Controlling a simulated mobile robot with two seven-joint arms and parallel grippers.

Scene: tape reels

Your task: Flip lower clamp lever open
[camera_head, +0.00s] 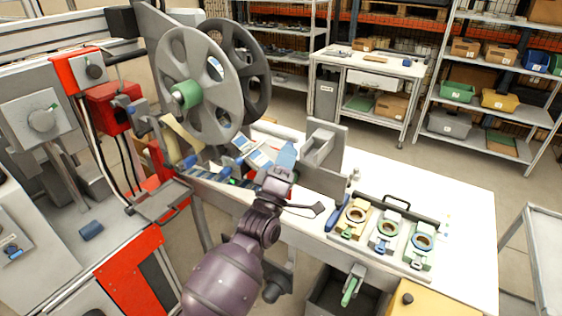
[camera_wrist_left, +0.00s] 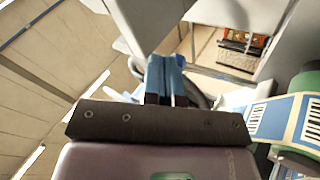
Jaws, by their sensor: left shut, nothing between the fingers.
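My left gripper (camera_head: 285,156) has its blue fingers closed and empty in front of the labelling machine, over the near edge of the white table. In the left wrist view its closed fingers (camera_wrist_left: 165,80) point up the picture, touching nothing I can make out. Small blue lever-like handles show on the machine: one (camera_head: 190,161) below the large grey reel (camera_head: 195,80), another (camera_head: 120,101) by the red box. I cannot tell which is the lower clamp lever or how it is set. My right gripper is not in view.
The grey reel with its green hub (camera_head: 187,95) stands left of the gripper. A label strip (camera_wrist_left: 272,120) runs at the right of the wrist view. A grey bracket (camera_head: 322,160) stands just right of the gripper. A tray with several ring-shaped parts (camera_head: 387,228) lies farther right.

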